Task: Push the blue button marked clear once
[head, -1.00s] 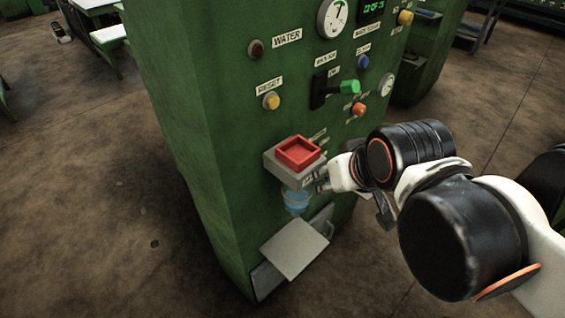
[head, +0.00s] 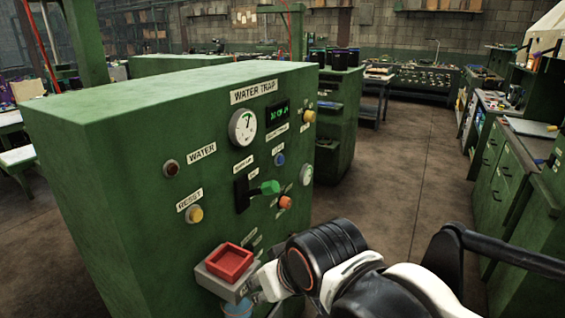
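The blue button (head: 279,159) is a small round knob on the front of the green water trap cabinet (head: 110,150). It sits right of the green-handled lever and above the orange knob. A small label is above it, too blurred to read surely. My arm comes in from the lower right, and my gripper (head: 270,283) is at its near end, low by the panel, below and well apart from the button.
A green lever (head: 264,188), an orange knob (head: 285,202), a yellow button (head: 194,214) and a gauge (head: 242,127) surround the button. Floor at right is open.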

